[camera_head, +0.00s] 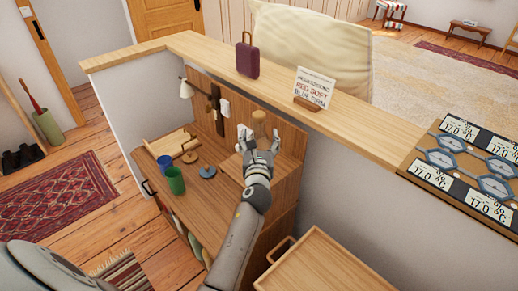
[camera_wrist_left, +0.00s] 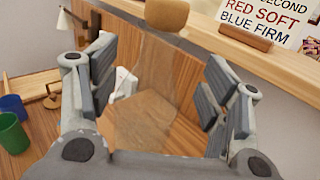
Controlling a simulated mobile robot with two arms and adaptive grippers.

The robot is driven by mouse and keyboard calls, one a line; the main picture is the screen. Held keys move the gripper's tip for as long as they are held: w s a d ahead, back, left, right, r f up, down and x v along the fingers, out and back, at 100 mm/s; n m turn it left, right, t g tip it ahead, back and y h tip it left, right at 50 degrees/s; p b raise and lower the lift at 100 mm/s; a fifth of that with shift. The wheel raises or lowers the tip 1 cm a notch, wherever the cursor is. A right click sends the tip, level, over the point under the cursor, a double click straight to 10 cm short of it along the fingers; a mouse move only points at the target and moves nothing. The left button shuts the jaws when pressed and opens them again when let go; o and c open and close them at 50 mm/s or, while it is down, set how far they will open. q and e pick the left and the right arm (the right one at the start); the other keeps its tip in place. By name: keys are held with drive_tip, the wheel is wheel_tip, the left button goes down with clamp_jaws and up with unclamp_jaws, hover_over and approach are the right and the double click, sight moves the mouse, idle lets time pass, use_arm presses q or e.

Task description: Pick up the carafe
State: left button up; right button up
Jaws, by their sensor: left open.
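The carafe (camera_wrist_left: 166,14) appears in the left wrist view as a clear, hard-to-see glass body with a rounded tan stopper on top. In the head view its stopper (camera_head: 259,118) shows just beyond my left gripper (camera_head: 259,138), near the back of the wooden desk. The left gripper's fingers are open, and in the left wrist view the gripper (camera_wrist_left: 158,78) has the glass body showing between its fingers. I cannot tell whether either finger touches the glass. The carafe's base is hard to make out. My right gripper is not in view.
A green cup (camera_head: 175,180), a blue cup (camera_head: 165,163) and round coasters (camera_head: 207,172) are left of the arm. The ledge (camera_head: 345,128) holds a sign (camera_head: 314,86) and purple case (camera_head: 247,58). A wooden tray (camera_head: 325,268) is at front.

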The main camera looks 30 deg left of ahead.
sight(259, 132)
use_arm(q)
drive_tip(key=shift+w+a+r, duration=0.2)
drive_tip(key=shift+w+a, duration=0.15)
drive_tip(key=shift+w, duration=0.2)
drive_tip(key=x, duration=0.4)
drive_tip(key=shift+a+f, duration=0.1)
drive_tip(key=shift+f, duration=0.05)
drive_tip(key=shift+s, duration=0.1)
drive_tip(key=shift+c, duration=1.3)
clamp_jaws()
drive_tip(key=shift+r, duration=0.2)
